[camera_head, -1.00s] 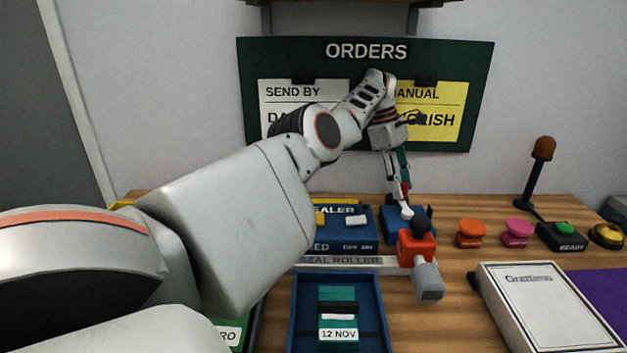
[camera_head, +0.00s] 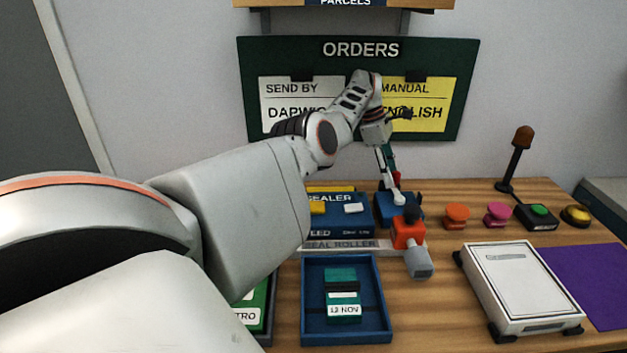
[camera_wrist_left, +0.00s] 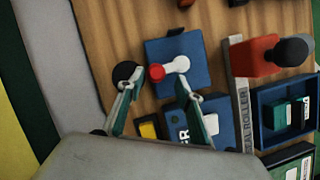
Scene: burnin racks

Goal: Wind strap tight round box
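My left gripper (camera_head: 391,187) is over the blue block (camera_head: 384,208) at the back of the table. Just past the fingertips, the blue block (camera_wrist_left: 200,55) carries a white crank arm (camera_wrist_left: 179,64) with a red knob (camera_wrist_left: 157,72). A small green box (camera_head: 341,275) with a 12 NOV label lies in a blue tray (camera_head: 387,315); a dark band seems to cross it. I cannot make out a separate strap. My right gripper is not in view.
A red device with a grey end (camera_head: 407,234) sits in front. Orange and pink knobs (camera_head: 457,214), a ready button (camera_head: 538,212) and a white scale (camera_head: 522,285) are at right.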

